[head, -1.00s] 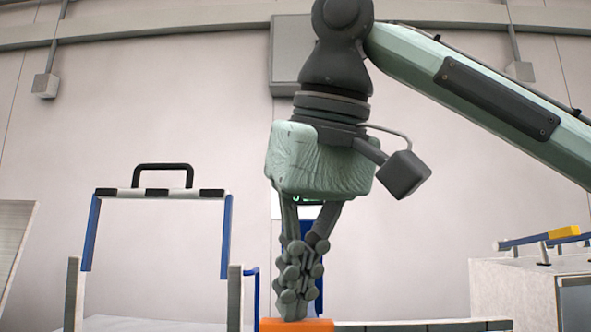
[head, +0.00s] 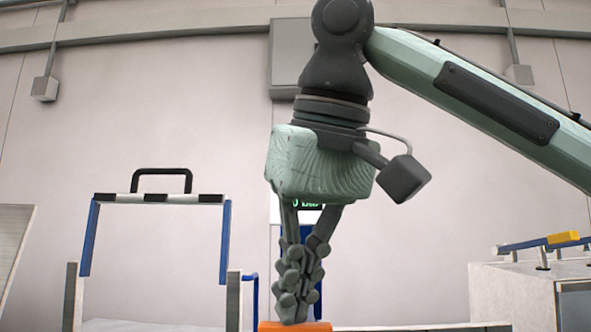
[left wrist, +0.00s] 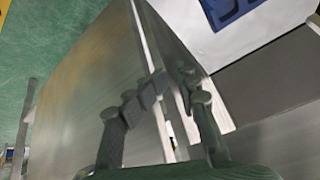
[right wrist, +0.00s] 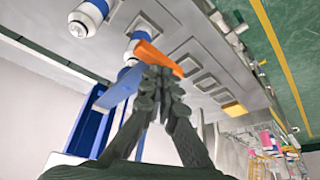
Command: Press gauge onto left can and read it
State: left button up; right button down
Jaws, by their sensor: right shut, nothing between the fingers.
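My right gripper (head: 296,300) points straight down with its fingers shut and empty. Its tips are at an orange block (head: 294,327), which also shows at the fingertips in the right wrist view (right wrist: 158,57); whether they touch is unclear. A small dark display with green characters (head: 309,206), probably the gauge's, is mostly hidden behind the right fingers. White cans with blue bands show in the right wrist view, one at the top (right wrist: 88,18) and one (right wrist: 134,42) beside the orange block. My left gripper (left wrist: 172,77) is open and empty in front of a grey metal panel.
A blue-sided frame with a black handle (head: 162,172) stands at left. A pale cabinet (head: 510,295) with a blue rail and yellow-orange piece (head: 563,237) stands at right. A blue part (right wrist: 120,90) lies beside the right fingers. Green floor (right wrist: 285,60) shows beyond the bench.

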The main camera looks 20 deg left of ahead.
pick_arm(q)
jog(key=s+a+f+g+y+p, duration=0.1)
jog(key=s+a+f+g+p, duration=0.15)
jog(key=s+a, duration=0.2)
pick_arm(e)
jog(key=shift+w+d+r, duration=0.1)
jog(key=shift+w+r, duration=0.1)
jog(key=shift+r, duration=0.4)
jog(key=shift+w+r, duration=0.2)
jog(key=shift+r, duration=0.35)
notch_tip(320, 180, up, 3)
jog(key=p, duration=0.3)
jog(key=shift+w, duration=0.15)
pick_arm(q)
notch_tip(320, 180, down, 18)
jog(key=s+g+p, duration=0.2)
jog(key=p, duration=0.1)
jog(key=shift+s+a+p, duration=0.15)
jog(key=shift+a+p, duration=0.2)
jog(key=shift+a, duration=0.05)
pick_arm(e)
notch_tip(320, 180, up, 8)
jog(key=w, duration=0.1)
jog(key=shift+a+r, duration=0.15)
jog(key=shift+a, duration=0.15)
pick_arm(q)
jog(key=shift+f, duration=0.1)
pick_arm(e)
jog(key=shift+w, duration=0.1)
